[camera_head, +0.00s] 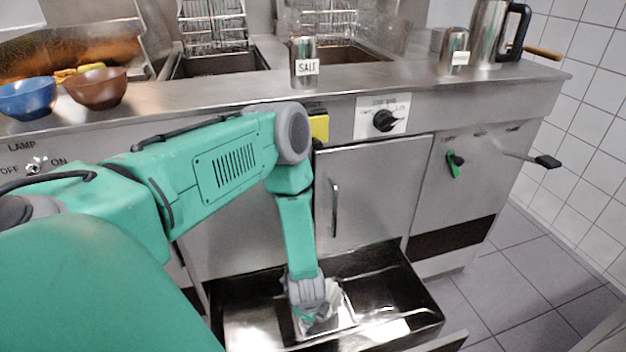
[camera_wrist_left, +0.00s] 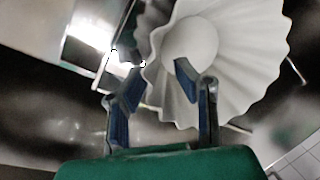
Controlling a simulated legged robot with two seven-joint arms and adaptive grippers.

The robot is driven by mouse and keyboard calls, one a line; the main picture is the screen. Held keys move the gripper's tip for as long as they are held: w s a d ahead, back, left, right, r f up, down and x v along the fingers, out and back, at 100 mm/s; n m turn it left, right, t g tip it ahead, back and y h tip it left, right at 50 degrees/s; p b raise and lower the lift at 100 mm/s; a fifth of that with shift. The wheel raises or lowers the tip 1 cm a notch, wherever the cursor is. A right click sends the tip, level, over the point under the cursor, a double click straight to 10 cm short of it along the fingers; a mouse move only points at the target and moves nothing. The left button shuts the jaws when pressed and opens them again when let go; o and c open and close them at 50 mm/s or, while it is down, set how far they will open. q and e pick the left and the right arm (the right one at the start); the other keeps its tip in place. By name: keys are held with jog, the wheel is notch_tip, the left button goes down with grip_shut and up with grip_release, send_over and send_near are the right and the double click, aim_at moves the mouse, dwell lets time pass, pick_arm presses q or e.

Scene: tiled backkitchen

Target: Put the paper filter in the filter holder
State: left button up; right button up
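The paper filter is a white fluted cup. It fills the upper middle of the left wrist view (camera_wrist_left: 245,75) and shows as a pale patch in the open drawer in the head view (camera_head: 338,294). My left gripper (camera_head: 316,312) reaches down into the drawer at the filter. In the left wrist view its fingers (camera_wrist_left: 160,68) stand apart, one in front of the filter's inside and the other by its left edge. I cannot tell whether they touch the paper. A metal-edged fixture lies behind the filter; I cannot tell whether it is the filter holder. My right gripper is not in view.
The open steel drawer (camera_head: 395,285) has walls around my left gripper. Above it is a closed cabinet door with a handle (camera_head: 335,208). The counter holds bowls (camera_head: 97,88), a salt shaker (camera_head: 303,62) and a steel jug (camera_head: 488,35). Tiled floor (camera_head: 520,270) is free at right.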

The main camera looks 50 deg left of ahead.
pick_arm(q)
jog(key=p+v, duration=0.3)
jog(key=v, duration=0.6)
jog(key=s+d+r+n+g, duration=0.1)
jog(key=s+d+r+n, duration=0.3)
jog(key=s+n, duration=0.3)
jog(key=s+d+r+n+h, duration=0.1)
jog(key=s+d+r+n, duration=0.3)
jog(key=s+n, duration=0.3)
jog(key=shift+s+r+g+h, duration=0.35)
jog(key=shift+s+r, duration=0.25)
jog(key=shift+s, duration=0.25)
jog(key=shift+r, duration=0.1)
